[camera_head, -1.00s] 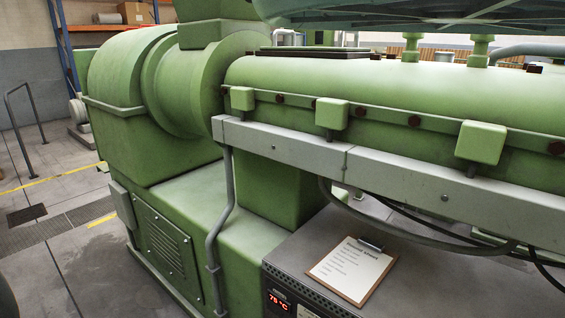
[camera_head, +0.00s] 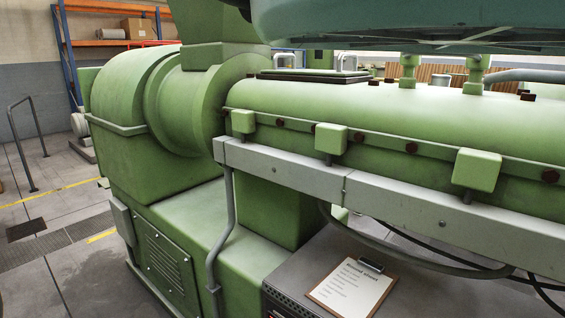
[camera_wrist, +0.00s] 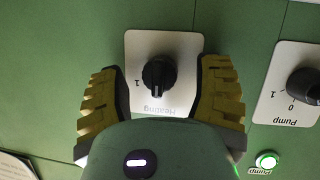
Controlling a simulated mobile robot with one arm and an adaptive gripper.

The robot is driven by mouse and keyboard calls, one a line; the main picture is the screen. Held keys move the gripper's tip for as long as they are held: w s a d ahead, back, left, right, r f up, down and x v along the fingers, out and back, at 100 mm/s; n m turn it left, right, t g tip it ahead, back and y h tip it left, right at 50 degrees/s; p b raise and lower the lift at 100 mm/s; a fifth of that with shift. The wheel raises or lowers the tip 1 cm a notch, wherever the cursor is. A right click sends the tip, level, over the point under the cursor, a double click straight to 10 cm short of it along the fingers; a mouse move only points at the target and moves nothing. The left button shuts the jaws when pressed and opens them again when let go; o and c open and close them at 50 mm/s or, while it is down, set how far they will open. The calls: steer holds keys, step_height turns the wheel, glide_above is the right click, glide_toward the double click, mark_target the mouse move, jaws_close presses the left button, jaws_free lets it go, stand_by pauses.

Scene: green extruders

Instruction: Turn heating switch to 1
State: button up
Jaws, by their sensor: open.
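In the wrist view, the heating switch (camera_wrist: 160,77) is a black knob on a white plate (camera_wrist: 190,45) fixed to a green panel. The "Heating" label shows upside down below the knob, and a "1" shows to its left. The knob's grip bar looks roughly vertical in the picture. I cannot make out a "0" on this plate. My gripper (camera_wrist: 161,70) is open, with one yellow ribbed finger on each side of the plate and the knob between them. No finger visibly touches the knob. In the head view, neither switch nor gripper can be made out.
The pump switch (camera_wrist: 305,85) and its plate are at the wrist view's right, with a lit green button (camera_wrist: 266,160) below. In the head view, a clipboard (camera_head: 352,285) lies on a grey cabinet before the large green extruder (camera_head: 340,105). Floor shows at left.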

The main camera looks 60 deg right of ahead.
steer(key=shift+o, duration=0.2)
steer(key=shift+a, duration=0.2)
steer(key=shift+f, duration=0.1)
jaws_close()
stand_by(0.3)
